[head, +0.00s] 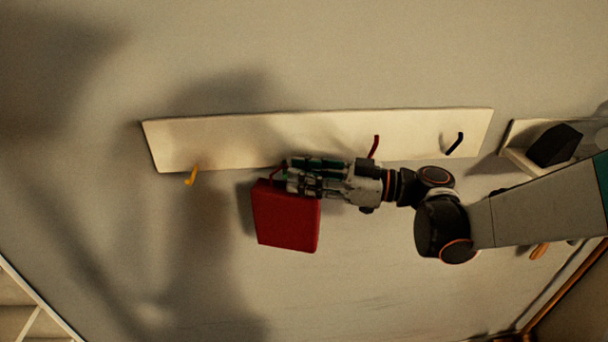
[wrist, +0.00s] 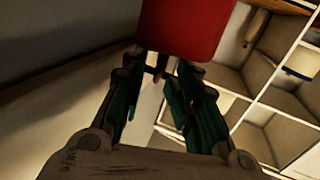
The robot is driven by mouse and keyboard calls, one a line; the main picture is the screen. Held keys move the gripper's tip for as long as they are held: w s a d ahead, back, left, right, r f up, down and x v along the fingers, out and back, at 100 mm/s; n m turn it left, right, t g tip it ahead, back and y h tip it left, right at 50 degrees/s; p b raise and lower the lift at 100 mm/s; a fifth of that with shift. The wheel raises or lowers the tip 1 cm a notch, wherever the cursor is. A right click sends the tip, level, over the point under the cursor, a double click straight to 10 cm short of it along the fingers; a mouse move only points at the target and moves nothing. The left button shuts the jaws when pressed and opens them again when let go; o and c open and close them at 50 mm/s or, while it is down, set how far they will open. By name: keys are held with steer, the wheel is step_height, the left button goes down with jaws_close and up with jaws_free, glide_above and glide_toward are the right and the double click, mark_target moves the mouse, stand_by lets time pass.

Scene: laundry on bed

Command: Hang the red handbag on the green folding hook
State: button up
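The red handbag (head: 286,217) hangs upright in front of the wall, just below the hook board; its lower part also shows beyond the fingers in the wrist view (wrist: 185,25). A small patch of green, apparently the green hook (head: 280,176), shows at the top of the bag, mostly hidden by my fingers. My gripper (head: 289,174) reaches in from the right, its tips at the bag's top edge. In the wrist view the fingers (wrist: 158,85) stand apart with a gap between them. A small dark reddish piece shows in the gap. I cannot tell whether the handle is on the hook.
The pale hook board (head: 220,143) runs along the wall. A shelf with a black object (head: 554,145) is further right.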

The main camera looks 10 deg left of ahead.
steer(key=d, duration=1.2)
steer(key=s+d+f+m+t+h, duration=0.25)
steer(key=s+f+m+h, duration=0.25)
steer(key=s+m+h, duration=0.4)
steer(key=s+d+f+m+t+h, duration=0.1)
steer(key=s+d+m+h, duration=0.2)
steer(key=d, duration=0.3)
steer(key=s+d+f+m+t+h, duration=0.1)
steer(key=s+d+m+t+h, duration=0.1)
steer(key=d+m+h, duration=0.3)
steer(key=shift+s+d+f+m+h, duration=0.2)
steer(key=shift+s+d+m+h, duration=0.15)
steer(key=shift+s+d, duration=0.7)
steer(key=shift+w+d+t, duration=0.15)
steer(key=shift+w+t, duration=0.05)
steer(key=shift+t, duration=0.05)
